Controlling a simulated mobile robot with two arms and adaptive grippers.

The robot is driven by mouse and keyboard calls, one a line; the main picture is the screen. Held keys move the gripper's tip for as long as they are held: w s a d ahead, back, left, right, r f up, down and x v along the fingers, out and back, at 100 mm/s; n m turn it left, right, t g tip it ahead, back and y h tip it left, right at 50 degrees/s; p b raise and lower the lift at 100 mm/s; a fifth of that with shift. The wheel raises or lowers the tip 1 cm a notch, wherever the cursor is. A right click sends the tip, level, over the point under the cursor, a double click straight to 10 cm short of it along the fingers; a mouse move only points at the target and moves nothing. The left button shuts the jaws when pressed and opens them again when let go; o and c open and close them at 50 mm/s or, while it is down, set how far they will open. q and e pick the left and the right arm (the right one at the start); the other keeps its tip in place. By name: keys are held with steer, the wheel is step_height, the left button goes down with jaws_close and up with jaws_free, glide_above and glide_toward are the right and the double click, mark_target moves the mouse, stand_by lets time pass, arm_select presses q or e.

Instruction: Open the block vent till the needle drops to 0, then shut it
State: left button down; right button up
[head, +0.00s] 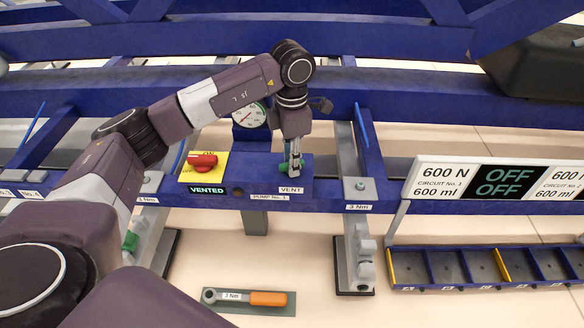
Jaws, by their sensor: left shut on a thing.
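My left arm comes in from the left and reaches down to the blue block at the centre. My left gripper (293,172) is shut on the block vent, a small green part (283,168) just above the "VENT" label (291,190). The fingers hide most of the vent, so I cannot tell how far it is turned. The round white pressure gauge (247,116) stands behind and left of the gripper, partly covered by my arm. A reddish needle shows on it, but its exact reading is too small to tell. My right gripper is not in view.
A red knob (202,161) sits on a yellow plate (187,174), above a "VENTED" sign (207,190). A display at right (500,182) reads OFF twice. A divided bin row (480,268) lies below it. An orange-handled torque wrench (268,298) lies on a mat in front.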

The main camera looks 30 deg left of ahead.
arm_select(q)
steer(key=m+b, duration=0.1)
steer(key=m, duration=0.2)
steer(key=shift+f, duration=0.15)
steer(key=c, duration=2)
jaws_free()
steer(key=shift+r, duration=0.25)
step_height(320, 180, up, 7)
steer(key=p, duration=0.4)
steer(key=shift+f, duration=0.1)
steer(key=shift+s+f, duration=0.1)
